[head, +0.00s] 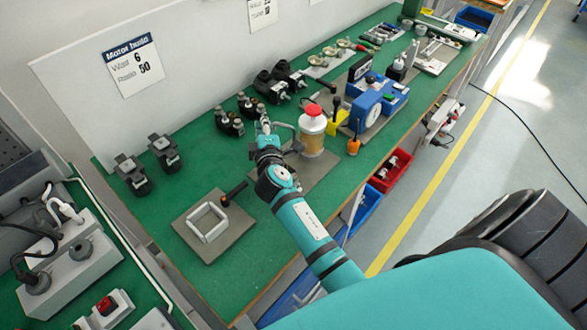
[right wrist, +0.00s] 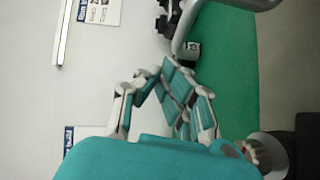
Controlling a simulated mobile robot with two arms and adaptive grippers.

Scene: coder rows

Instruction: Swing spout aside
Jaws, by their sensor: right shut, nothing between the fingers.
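A dispenser with a red cap (head: 314,110) and an amber lower body (head: 312,143) stands upright on a grey plate on the green bench. Its grey bent spout (head: 285,125) reaches out to the left. The curved grey tube also shows large at the top of the right wrist view (right wrist: 183,35). My right gripper (head: 265,127) is at the left side of the spout, close to its outer end. Its fingers are shut with nothing between them. Whether they touch the spout I cannot tell. My left gripper is not in view.
Dark motor parts (head: 228,122) stand behind the gripper, by the wall. A grey plate with a square frame (head: 207,222) and a black-handled lever (head: 232,194) lie to the left. A blue machine (head: 378,100) stands to the right. Green bench is clear between the left motor parts and the plate.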

